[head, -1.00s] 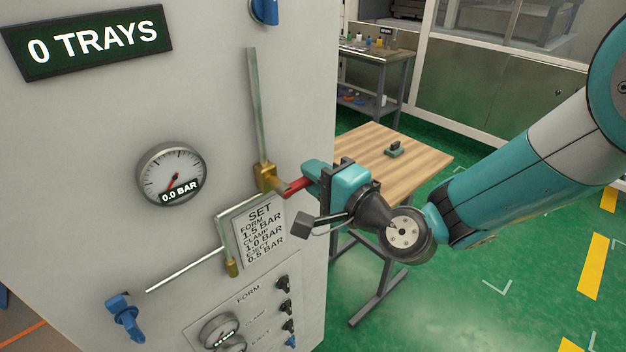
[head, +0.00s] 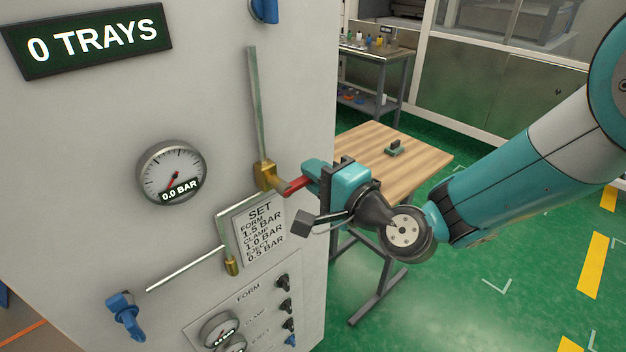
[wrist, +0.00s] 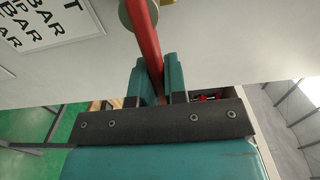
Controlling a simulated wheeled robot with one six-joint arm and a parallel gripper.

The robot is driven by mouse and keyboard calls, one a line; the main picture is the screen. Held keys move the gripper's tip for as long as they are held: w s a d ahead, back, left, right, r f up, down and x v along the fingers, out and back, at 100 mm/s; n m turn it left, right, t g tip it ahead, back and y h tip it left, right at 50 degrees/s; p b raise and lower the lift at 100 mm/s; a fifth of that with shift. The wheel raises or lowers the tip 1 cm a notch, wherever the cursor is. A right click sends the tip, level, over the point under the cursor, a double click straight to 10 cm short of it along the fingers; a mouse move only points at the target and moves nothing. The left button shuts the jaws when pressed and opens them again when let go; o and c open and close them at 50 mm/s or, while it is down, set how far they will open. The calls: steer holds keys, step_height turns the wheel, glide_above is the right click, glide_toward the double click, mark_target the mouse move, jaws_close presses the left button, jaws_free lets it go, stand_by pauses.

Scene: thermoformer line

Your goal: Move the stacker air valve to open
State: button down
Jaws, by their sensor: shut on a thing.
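The air valve is a brass body (head: 265,176) on the panel's pipe, with a red lever (head: 296,186) that sticks out from the panel to the right. My gripper (head: 308,180) is shut on the red lever. In the wrist view the red lever (wrist: 146,45) runs between the two teal fingers (wrist: 161,82), which press on it from both sides. The lever's far end is hidden between the fingers. The gauge (head: 172,173) left of the valve reads 0.0 BAR.
A SET label (head: 261,231) is just below the valve. Blue-handled fittings (head: 125,317) and black knobs (head: 283,282) are lower on the panel. A wooden table (head: 415,167) with a small dark green object (head: 395,147) stands behind my gripper. Green floor is open at the right.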

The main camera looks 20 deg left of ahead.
stand_by(0.6)
steer(key=shift+s+r+n+b, duration=0.1)
steer(key=shift+r+n+b, duration=0.35)
steer(key=shift+n, duration=0.45)
steer(key=shift+r+n+b, duration=0.4)
steer(key=shift+r+n, duration=0.05)
steer(key=shift+n, duration=0.45)
steer(key=n+b, duration=0.1)
steer(key=r+n, duration=0.1)
steer(key=shift+s+a+n+b, duration=0.2)
steer(key=shift+s+n+b, duration=0.1)
steer(key=shift+s+b, duration=0.1)
steer(key=shift+r+n, duration=0.3)
steer(key=shift+n, duration=0.2)
